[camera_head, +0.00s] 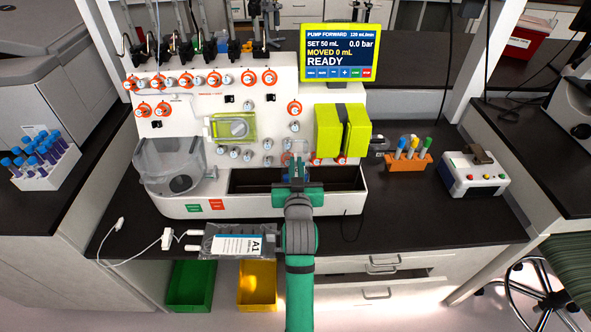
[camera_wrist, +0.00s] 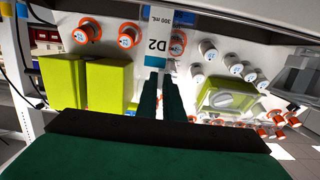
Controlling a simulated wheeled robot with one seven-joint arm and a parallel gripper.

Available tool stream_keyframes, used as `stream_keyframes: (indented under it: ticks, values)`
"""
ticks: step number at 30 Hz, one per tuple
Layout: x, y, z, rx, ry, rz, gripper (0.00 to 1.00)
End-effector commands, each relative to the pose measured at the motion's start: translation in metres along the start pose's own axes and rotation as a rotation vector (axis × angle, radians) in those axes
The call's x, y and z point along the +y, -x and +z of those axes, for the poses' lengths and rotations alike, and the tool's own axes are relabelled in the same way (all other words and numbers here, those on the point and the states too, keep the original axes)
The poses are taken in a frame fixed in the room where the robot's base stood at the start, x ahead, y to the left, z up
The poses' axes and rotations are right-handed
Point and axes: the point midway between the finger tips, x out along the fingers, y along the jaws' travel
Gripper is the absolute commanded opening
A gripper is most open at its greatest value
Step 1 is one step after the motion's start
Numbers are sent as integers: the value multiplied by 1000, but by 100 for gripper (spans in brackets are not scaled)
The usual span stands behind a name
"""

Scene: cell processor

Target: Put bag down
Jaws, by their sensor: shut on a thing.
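My gripper (camera_head: 295,172) is in front of the white cell processor (camera_head: 200,110), above the dark trough (camera_head: 340,178) along its lower front. In the wrist view, my gripper's fingers (camera_wrist: 160,78) are shut on a bag with a white label marked D2, 300 mL (camera_wrist: 158,45). Only the label end of this bag shows clearly there. In the head view the held bag is mostly hidden by my gripper, and I cannot tell whether it touches the trough. Another bag, labelled A1 (camera_head: 237,244), lies flat at the counter's front edge with a white tube and clamp.
A green bin (camera_head: 192,286) and a yellow bin (camera_head: 258,286) stand below the counter edge. An orange tube rack (camera_head: 408,161) and a white button box (camera_head: 471,176) stand to the right. The counter (camera_head: 400,210) is clear in front of them. The screen (camera_head: 340,52) reads READY.

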Motion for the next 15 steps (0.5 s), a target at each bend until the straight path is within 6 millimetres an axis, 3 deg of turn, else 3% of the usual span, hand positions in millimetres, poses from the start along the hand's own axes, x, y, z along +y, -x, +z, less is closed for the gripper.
stream_keyframes:
  ticks: [3,6,15]
  values:
    - [0,-2,20,-4,0,1,0]
    - [1,-3,27,-2,0,2,0]
    - [2,-3,28,0,0,3,0]
